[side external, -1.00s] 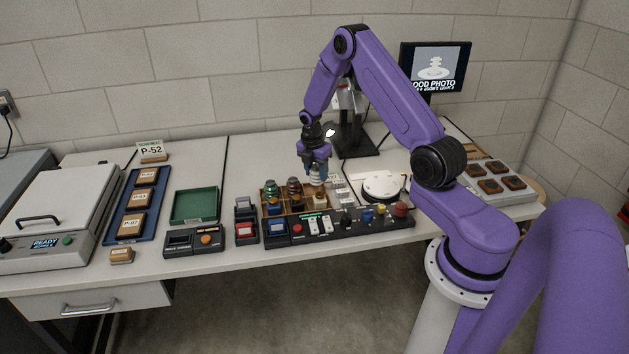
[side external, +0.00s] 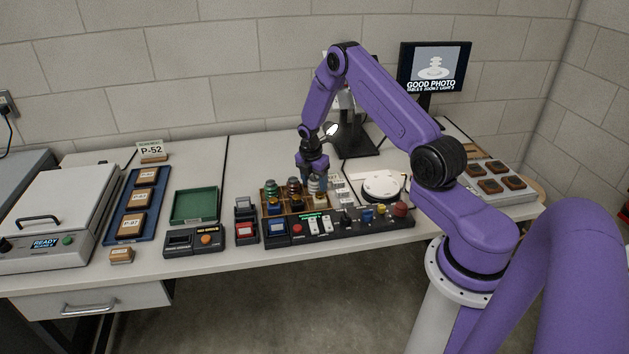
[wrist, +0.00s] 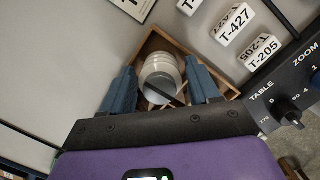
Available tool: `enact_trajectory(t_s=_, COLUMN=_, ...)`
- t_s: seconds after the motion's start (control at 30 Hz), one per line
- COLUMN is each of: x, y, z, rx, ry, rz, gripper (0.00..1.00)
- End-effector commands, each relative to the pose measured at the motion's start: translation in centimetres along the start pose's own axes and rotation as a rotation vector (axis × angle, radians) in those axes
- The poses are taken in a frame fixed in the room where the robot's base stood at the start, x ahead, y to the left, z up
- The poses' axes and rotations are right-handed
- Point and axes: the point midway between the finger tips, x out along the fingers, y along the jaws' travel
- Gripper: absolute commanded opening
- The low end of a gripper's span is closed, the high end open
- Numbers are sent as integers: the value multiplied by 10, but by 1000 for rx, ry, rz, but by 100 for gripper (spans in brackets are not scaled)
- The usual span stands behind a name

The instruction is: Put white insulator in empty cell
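The white insulator (wrist: 160,72) is ribbed and round, and stands between my two blue-grey fingers in the wrist view. My gripper (wrist: 161,80) appears shut on it, with a finger close against each side. In the side view my gripper (side external: 314,174) points down over the right end of the wooden divided crate (side external: 287,213), and the insulator (side external: 317,184) shows below it. The wrist view shows the insulator at a corner cell of the crate (wrist: 190,48); whether its base touches the floor is hidden. Greenish and dark brown insulators (side external: 270,188) (side external: 294,188) stand in cells to the left.
White number labels (wrist: 232,25) lie just beside the crate. The black control panel (side external: 340,226) with knobs runs along its front. A round white turntable (side external: 383,185) is to the right. A green tray (side external: 194,206) and a blue tray (side external: 122,232) lie to the left.

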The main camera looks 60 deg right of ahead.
Motion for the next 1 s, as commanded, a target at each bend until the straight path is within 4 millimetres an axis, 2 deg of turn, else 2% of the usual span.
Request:
enact_trajectory(t_s=0.33, x=-1, y=0, z=0, rx=0, ry=0, rz=0, gripper=71)
enact_trajectory(t_s=0.47, x=-9, y=0, z=1, rx=0, ry=0, rz=1, gripper=71)
enact_trajectory(t_s=1.0, x=-102, y=0, z=1, rx=-1, ry=-1, rz=3, gripper=71)
